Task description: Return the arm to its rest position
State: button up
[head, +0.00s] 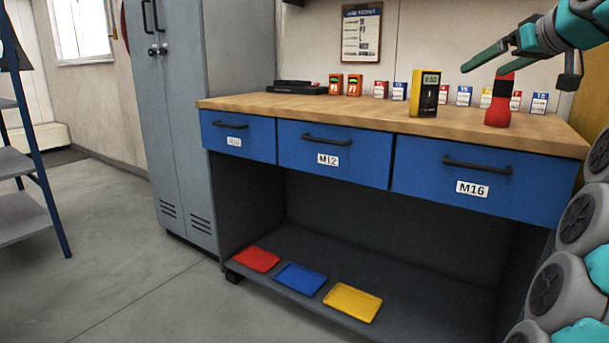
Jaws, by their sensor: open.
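My gripper (526,66) is at the upper right, above the right end of the workbench. Its teal fingers are spread apart and hold nothing. A red object with a black upper part (498,108) stands upright on the bench just below the fingers. In the picture the fingers partly overlap its top; I cannot tell whether they touch it. My arm enters from the right edge, and its grey and teal links fill the lower right corner.
The wooden benchtop (300,103) carries a yellow meter (425,93) and several small boxes. Three blue drawers, one marked M16 (448,182), are shut. Red (256,259), blue (301,278) and yellow (352,302) trays lie on the lower shelf. A grey locker (185,120) stands left; floor there is clear.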

jog(key=s+a+f+g+y+p, duration=0.15)
jog(key=a+f+g, duration=0.25)
jog(key=a+f, duration=0.7)
jog(key=s+a+f+m+g+p, duration=0.1)
jog(key=s+a+f+g, duration=0.3)
jog(key=s+a+f, duration=0.6)
jog(key=s+f+g+h+p, duration=0.1)
jog(key=s+f+g+h, duration=0.1)
jog(key=s+f, duration=0.9)
jog(key=s+f+m+g+h+p, duration=0.1)
jog(key=s+f+g, duration=0.3)
jog(key=s+f, duration=0.8)
jog(key=s+h, duration=0.1)
jog(key=s, duration=0.6)
jog(key=shift+a+f+g, duration=0.15)
jog(key=shift+f+g, duration=0.15)
